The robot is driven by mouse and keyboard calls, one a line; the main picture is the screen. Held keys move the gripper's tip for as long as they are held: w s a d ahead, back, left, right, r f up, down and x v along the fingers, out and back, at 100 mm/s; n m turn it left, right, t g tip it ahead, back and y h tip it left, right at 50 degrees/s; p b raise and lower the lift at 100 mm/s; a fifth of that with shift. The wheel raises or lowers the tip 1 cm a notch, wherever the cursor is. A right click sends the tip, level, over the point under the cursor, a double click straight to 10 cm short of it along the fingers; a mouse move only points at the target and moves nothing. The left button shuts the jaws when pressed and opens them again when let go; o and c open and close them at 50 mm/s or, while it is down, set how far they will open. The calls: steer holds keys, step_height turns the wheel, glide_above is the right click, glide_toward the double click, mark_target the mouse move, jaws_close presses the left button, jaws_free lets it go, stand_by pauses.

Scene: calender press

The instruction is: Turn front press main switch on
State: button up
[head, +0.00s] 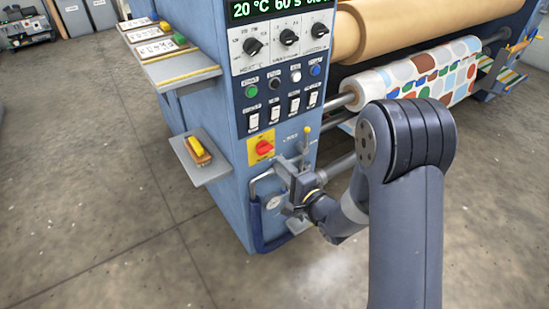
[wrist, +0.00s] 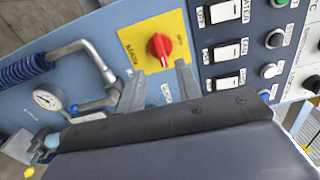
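The main switch is a red rotary knob (head: 264,147) on a yellow plate (head: 252,155), low on the blue front panel of the press. In the wrist view the red knob (wrist: 160,46) sits on its yellow plate (wrist: 180,24), just beyond my fingertips. My gripper (head: 287,178) is below and right of the switch in the head view. In the wrist view my gripper (wrist: 160,72) has its two fingers apart with nothing between them, roughly lined up with the knob. I see a gap and no contact.
A bent metal pipe (wrist: 88,57) and a pressure gauge (wrist: 46,99) are left of the switch in the wrist view. White rocker switches (wrist: 226,52) are on the right. A small shelf with a brush (head: 198,151) juts out left of the panel.

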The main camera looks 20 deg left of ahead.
mark_target(267, 152)
steer(key=v, duration=0.3)
steer(key=shift+s+d, duration=0.3)
steer(key=b+x, duration=0.1)
steer(key=x, duration=1)
steer(key=shift+d, duration=0.15)
